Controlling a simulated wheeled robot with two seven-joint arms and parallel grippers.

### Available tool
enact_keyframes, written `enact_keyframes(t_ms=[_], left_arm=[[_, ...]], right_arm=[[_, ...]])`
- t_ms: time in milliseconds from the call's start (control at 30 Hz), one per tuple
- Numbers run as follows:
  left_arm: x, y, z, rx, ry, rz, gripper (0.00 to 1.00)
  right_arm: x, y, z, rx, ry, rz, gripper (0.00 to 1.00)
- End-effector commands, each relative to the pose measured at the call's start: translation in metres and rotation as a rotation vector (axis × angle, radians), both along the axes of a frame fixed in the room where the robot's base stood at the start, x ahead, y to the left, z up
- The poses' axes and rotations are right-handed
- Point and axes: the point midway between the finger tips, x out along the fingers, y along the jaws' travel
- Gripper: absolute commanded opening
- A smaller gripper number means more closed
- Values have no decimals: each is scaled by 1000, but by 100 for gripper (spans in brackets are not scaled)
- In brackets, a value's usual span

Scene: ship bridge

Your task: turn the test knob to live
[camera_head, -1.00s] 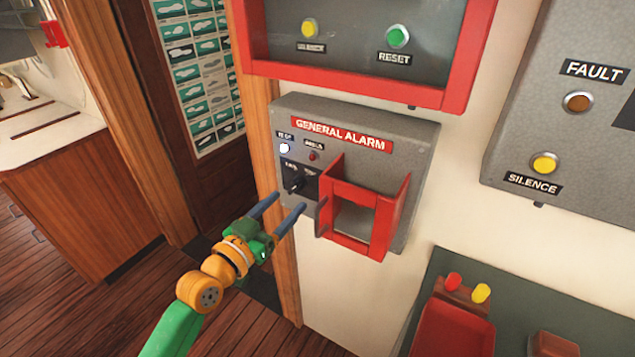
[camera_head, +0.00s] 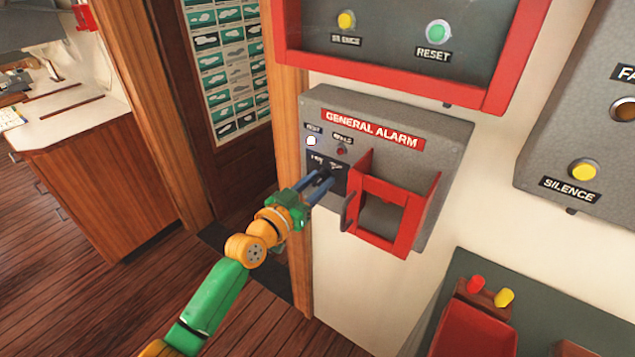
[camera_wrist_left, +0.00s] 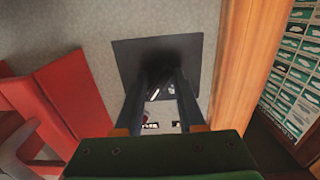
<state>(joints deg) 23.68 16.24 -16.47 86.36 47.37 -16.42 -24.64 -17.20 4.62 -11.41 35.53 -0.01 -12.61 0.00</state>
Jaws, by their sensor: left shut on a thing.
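The grey general alarm box (camera_head: 455,150) is on the white wall, with a lit white lamp and a small red lamp at its upper left. The black test knob (camera_head: 325,174) sits on a dark plate below the lamps, mostly hidden by my fingers. My left gripper (camera_head: 322,184) reaches up to it from the lower left and is shut on the knob. In the left wrist view the dark plate (camera_wrist_left: 185,50) lies beyond the two fingers (camera_wrist_left: 160,100), and the knob between them is too dark to make out. Which label the knob points to cannot be read. My right gripper is not in view.
A red open guard frame (camera_head: 398,190) juts out just right of the knob; it also shows in the left wrist view (camera_wrist_left: 60,95). A wooden door post (camera_head: 291,120) stands close on the left. A red-framed panel (camera_head: 390,85) is above.

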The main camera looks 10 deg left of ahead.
Motion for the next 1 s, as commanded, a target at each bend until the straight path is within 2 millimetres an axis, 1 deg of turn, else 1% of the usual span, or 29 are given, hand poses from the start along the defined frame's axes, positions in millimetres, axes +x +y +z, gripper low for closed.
enact_keyframes(t_ms=[200,367,567,1000], left_arm=[[0,0,1,-16,6,-1,0],[0,-1,1,-76,29,-1,0],[0,-1,1,-214,85,-1,0],[-1,-2,2,-602,244,-1,0]], right_arm=[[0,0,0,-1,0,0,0],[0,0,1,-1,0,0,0],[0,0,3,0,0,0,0],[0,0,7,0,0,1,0]])
